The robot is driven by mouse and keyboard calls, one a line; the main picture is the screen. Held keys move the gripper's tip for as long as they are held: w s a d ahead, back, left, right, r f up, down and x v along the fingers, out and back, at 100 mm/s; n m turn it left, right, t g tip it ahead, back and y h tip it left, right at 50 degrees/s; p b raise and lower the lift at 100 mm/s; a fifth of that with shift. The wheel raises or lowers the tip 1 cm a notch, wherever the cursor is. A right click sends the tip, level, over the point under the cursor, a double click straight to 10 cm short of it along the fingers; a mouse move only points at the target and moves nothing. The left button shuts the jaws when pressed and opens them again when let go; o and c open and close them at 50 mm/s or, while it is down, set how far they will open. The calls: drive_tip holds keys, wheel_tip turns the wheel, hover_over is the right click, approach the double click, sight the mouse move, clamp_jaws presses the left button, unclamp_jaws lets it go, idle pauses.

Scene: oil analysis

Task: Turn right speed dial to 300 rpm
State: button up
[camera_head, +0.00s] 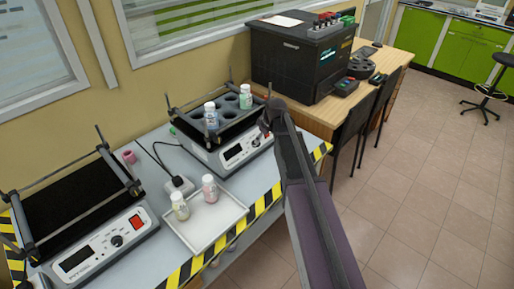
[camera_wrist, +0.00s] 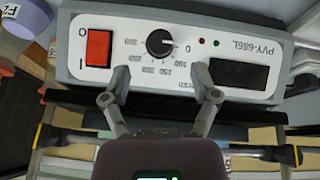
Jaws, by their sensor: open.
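The right shaker (camera_head: 205,142) stands on the grey table with its front panel (camera_head: 236,153) toward me. Its black speed dial (camera_head: 256,142) sits on that panel. In the wrist view the panel appears upside down, with the dial (camera_wrist: 160,43) between a red switch (camera_wrist: 98,48) and a dark display (camera_wrist: 239,77). Numbers ring the dial; its white mark seems to point toward the 0 side. My gripper (camera_wrist: 161,97) is open, its two fingers apart near the panel's edge with nothing between them. The dial is in front of it, untouched. In the head view my gripper (camera_head: 267,117) is near the shaker's right end.
Two capped bottles (camera_head: 211,117) (camera_head: 246,97) stand in the right shaker's rack. A white tray (camera_head: 228,221) with two bottles lies in front. A left shaker (camera_head: 99,247) stands beside it. A black machine (camera_head: 298,60) is on the wooden desk behind. Open floor lies right.

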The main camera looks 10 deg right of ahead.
drive_tip(key=shift+b+x, duration=2.3)
drive_tip(key=shift+x, duration=0.55)
clamp_jaws()
